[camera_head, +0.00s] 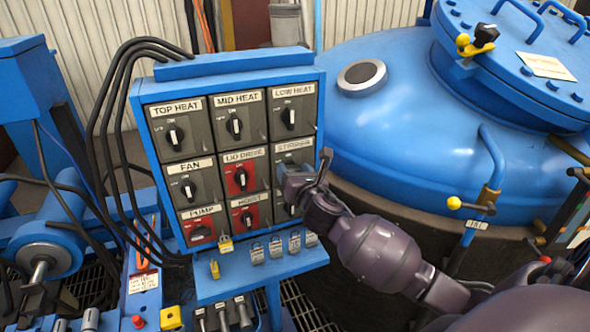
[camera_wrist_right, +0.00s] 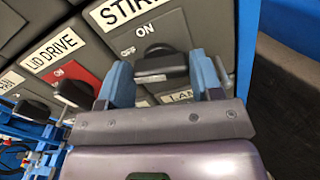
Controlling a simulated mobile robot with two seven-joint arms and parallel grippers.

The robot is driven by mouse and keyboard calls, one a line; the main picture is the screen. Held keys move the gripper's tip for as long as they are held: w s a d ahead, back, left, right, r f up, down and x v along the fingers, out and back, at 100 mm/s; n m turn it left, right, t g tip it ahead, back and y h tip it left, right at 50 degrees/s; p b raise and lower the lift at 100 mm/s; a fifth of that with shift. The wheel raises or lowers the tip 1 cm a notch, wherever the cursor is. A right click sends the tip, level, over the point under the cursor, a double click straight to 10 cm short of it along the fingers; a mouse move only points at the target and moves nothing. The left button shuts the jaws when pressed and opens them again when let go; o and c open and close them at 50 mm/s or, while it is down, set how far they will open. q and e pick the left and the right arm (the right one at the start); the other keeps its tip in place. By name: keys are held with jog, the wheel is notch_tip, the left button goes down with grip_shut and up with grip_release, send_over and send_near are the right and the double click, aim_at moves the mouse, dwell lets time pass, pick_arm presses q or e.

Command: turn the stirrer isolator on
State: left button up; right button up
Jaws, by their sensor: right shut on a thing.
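The stirrer isolator (camera_head: 294,158) is the right-hand switch of the middle row on the blue panel, with a grey plate; my right gripper hides most of it in the head view. The right wrist view shows its black knob (camera_wrist_right: 160,60) below the "ON" mark and the cut-off "STIRR" label. My right gripper (camera_head: 291,190) comes in from the right. Its blue fingers (camera_wrist_right: 162,76) stand on either side of the knob and are shut on it. The knob's exact angle is hard to tell. My left gripper is not in view.
The red-plated lid drive switch (camera_head: 240,178) is just left of the stirrer switch, and the hoist switch (camera_head: 247,216) is below it. A large blue furnace vessel (camera_head: 400,125) stands close on the right. Black cables (camera_head: 100,140) run down the left.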

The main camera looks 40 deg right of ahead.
jog(key=shift+r+m, duration=0.15)
jog(key=shift+m, duration=0.35)
jog(key=shift+m+p, duration=0.4)
jog(key=m+p, duration=0.1)
jog(key=m, duration=0.2)
jog(key=shift+m, duration=0.4)
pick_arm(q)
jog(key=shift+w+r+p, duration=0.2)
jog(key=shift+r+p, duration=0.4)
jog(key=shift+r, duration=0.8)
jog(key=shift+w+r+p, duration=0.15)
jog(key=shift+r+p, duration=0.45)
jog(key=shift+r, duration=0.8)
pick_arm(e)
jog(key=shift+d+f+m, duration=0.1)
jog(key=shift+f+m, duration=0.1)
jog(key=shift+m, duration=2.15)
jog(key=shift+d+f+m, duration=0.1)
jog(key=shift+f+m, duration=0.05)
jog(key=shift+m, duration=2.2)
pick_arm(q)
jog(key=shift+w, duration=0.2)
